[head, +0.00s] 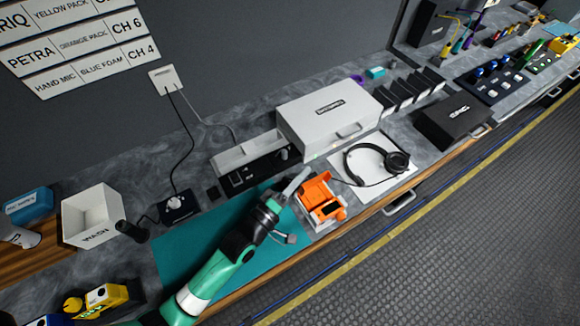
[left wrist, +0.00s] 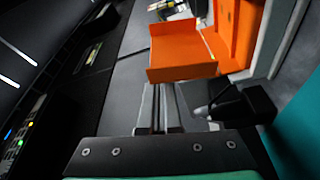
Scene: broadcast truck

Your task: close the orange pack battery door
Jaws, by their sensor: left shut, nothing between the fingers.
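The orange pack (head: 325,208) lies at the right edge of the teal mat, on or in a pale holder. Its orange battery door (left wrist: 182,52) stands open, sticking out from the pack body (left wrist: 238,30) in the left wrist view. In the head view the door (head: 314,184) is at the pack's upper end. My left gripper (head: 299,180) is shut and empty beside the door. In the left wrist view its fingertips (left wrist: 159,88) are just below the door's edge; I cannot tell whether they touch it. My right gripper is not in view.
A headset (head: 375,165) on a white sheet lies right of the pack. A large white case (head: 328,112) and a black-fronted unit (head: 252,168) stand behind. The teal mat (head: 195,245) is mostly clear. The counter's wooden front edge (head: 350,223) runs close to the pack.

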